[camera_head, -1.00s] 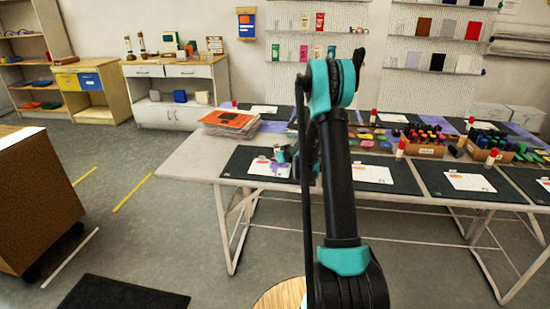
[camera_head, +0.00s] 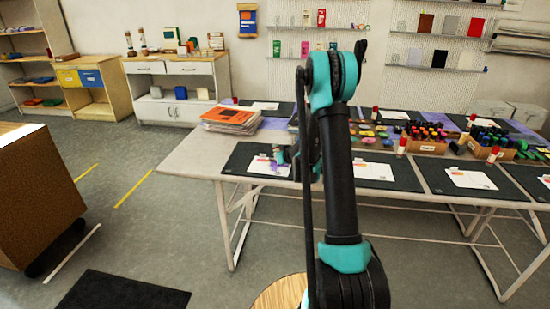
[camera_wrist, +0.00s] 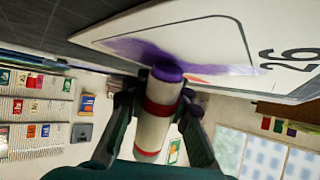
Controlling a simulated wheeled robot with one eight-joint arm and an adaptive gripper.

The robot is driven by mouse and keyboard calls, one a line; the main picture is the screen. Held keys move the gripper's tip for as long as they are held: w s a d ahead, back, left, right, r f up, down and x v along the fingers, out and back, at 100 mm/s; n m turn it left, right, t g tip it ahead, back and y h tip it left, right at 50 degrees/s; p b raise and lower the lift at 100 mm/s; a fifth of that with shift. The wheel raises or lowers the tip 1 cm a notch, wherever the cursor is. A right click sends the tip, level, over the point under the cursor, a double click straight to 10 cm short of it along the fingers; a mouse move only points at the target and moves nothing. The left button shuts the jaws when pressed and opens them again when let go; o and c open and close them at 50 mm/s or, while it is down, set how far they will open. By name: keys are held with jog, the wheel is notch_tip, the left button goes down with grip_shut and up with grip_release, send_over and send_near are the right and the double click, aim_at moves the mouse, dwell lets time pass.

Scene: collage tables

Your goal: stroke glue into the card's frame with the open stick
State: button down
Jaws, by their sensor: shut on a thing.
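In the wrist view my gripper (camera_wrist: 155,118) is shut on a glue stick (camera_wrist: 152,130), a white tube with a red band and a bare purple tip. The tip meets or nearly meets the white card (camera_wrist: 285,40); I cannot tell which. The card carries a rounded frame outline, a large printed 26, and a purple smear across part of the frame. In the head view the card (camera_head: 262,166) lies on a dark mat (camera_head: 237,160) at the table's near left, with my gripper (camera_head: 281,155) over its right side. My arm hides the mat's right part.
A stack of papers (camera_head: 230,118) with an orange sheet lies behind the mat. More cards (camera_head: 373,171) on mats lie to the right. Boxes of markers (camera_head: 428,145) and upright glue sticks (camera_head: 402,147) stand further right and back.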

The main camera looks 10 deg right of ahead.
jog(key=shift+s+a, duration=0.1)
jog(key=shift+s, duration=0.2)
jog(key=shift+s+a, duration=0.2)
jog(key=shift+s, duration=0.4)
jog(key=shift+s+d, duration=0.15)
jog(key=shift+d, duration=0.4)
jog(key=shift+d, duration=0.1)
jog(key=shift+s+d+f, duration=0.1)
jog(key=shift+s+d, duration=0.05)
jog(key=shift+d, duration=0.3)
jog(key=shift+w+d, duration=0.4)
jog(key=shift+w, duration=0.3)
jog(key=shift+w+d, duration=0.15)
jog(key=shift+w, duration=0.7)
jog(key=shift+w+d, duration=0.15)
jog(key=shift+w, duration=0.65)
jog(key=shift+w, duration=0.1)
